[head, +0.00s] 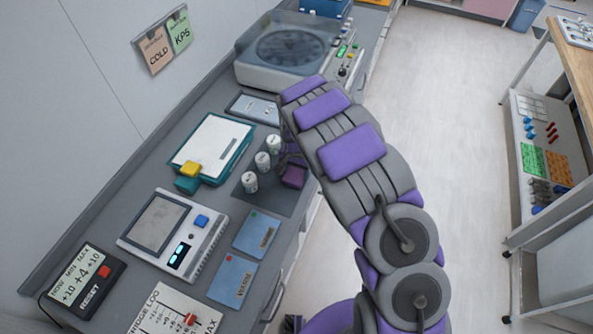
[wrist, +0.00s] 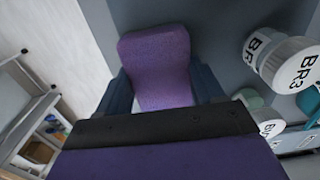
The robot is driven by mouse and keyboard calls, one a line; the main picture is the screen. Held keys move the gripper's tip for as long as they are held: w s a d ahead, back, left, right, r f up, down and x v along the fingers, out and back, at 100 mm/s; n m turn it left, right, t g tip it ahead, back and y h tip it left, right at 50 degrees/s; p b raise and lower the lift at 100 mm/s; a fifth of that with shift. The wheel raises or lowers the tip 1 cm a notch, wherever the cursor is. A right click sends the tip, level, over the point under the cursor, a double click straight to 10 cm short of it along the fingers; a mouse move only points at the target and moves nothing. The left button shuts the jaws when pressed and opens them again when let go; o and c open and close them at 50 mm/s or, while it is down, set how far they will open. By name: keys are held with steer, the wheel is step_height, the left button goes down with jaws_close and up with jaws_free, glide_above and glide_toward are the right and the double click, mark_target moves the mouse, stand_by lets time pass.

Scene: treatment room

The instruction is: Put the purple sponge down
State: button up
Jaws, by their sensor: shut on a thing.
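The purple sponge (wrist: 157,55) is in the middle of the wrist view, between the two dark fingers of my gripper (wrist: 161,82). The gripper is shut on it. In the head view the sponge (head: 294,176) shows as a small purple block just right of the white bottles, at the counter's front side. My arm hides most of the gripper there. The sponge is over or on a dark grey mat (head: 254,195); I cannot tell whether it touches it.
White bottles (head: 262,160) stand close left of the sponge; one labelled BR3 (wrist: 284,62) shows in the wrist view.

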mark_target(294, 172)
steer(key=o, duration=0.6)
steer(key=shift+a+f, duration=0.1)
steer(key=o, duration=0.4)
steer(key=shift+a+f, duration=0.1)
steer(key=shift+a, duration=0.45)
steer(key=shift+d, duration=0.4)
steer(key=shift+r, duration=0.3)
step_height(294, 172, up, 11)
steer(key=p, duration=0.2)
steer(key=s+d+r, duration=1.2)
steer(key=s+r, duration=0.1)
steer(key=r, duration=0.1)
steer(key=s+d+r+n+g, duration=0.1)
steer(key=s+d+n, duration=0.1)
steer(key=s, duration=1.1)
steer(key=s+d+r+n, duration=0.2)
steer(key=s, duration=1.2)
steer(key=shift+g, duration=0.4)
